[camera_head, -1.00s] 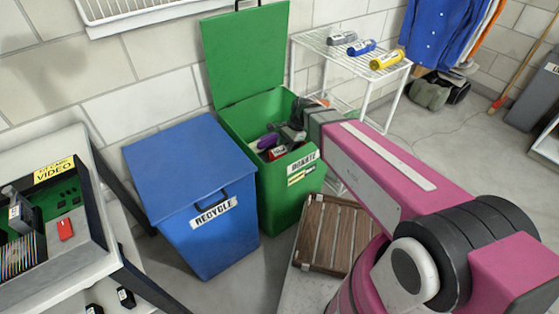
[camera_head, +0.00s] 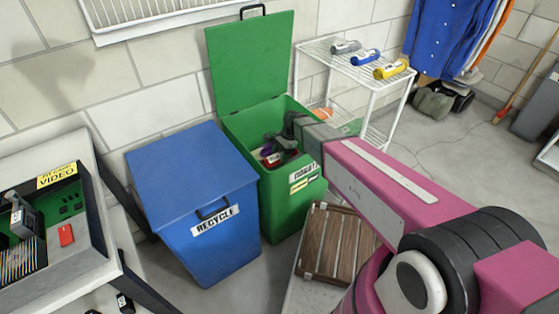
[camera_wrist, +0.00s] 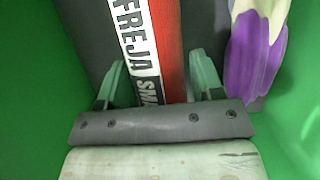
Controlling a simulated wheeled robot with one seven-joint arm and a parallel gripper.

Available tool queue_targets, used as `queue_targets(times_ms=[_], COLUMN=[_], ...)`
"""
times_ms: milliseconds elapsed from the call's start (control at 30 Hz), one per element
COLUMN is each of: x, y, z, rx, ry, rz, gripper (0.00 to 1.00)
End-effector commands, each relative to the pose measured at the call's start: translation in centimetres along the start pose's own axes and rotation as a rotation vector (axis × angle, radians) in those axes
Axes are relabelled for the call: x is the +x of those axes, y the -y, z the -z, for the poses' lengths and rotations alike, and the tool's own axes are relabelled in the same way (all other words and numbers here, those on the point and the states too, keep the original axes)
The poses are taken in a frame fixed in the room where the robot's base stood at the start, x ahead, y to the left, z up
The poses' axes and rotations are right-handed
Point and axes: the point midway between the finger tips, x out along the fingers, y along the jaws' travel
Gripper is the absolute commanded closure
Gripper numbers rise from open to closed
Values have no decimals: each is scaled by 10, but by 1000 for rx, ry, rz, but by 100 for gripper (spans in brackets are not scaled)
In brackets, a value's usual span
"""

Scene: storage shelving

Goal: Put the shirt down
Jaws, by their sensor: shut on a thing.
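The shirt seems to be the red rolled bundle with a black and white lettered strip (camera_wrist: 168,50) in the wrist view. My gripper (camera_wrist: 160,82) has one finger on each side of it and is shut on it. In the head view my gripper (camera_head: 284,140) reaches down into the open green bin labelled DONATE (camera_head: 284,208). A red and white bit (camera_head: 275,160) shows below the gripper there. The underside of the shirt is hidden, so I cannot tell whether it rests on anything.
A purple and white item (camera_wrist: 255,55) lies right of the shirt. The bin's green lid (camera_head: 252,62) stands open behind. A shut blue recycle bin (camera_head: 190,180) is at left. A white wire shelf (camera_head: 340,60) with rolled items stands behind at right.

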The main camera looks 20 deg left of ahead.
Motion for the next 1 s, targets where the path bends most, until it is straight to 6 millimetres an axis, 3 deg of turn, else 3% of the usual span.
queue_targets(times_ms=[100,267,500,1000], x=[6,15,42,49], y=[15,16,15,15], z=[9,12,24,26], rx=[0,1,0,0], ry=[1,1,1,0], rz=[0,-1,-1,0], gripper=[67,67,67,67])
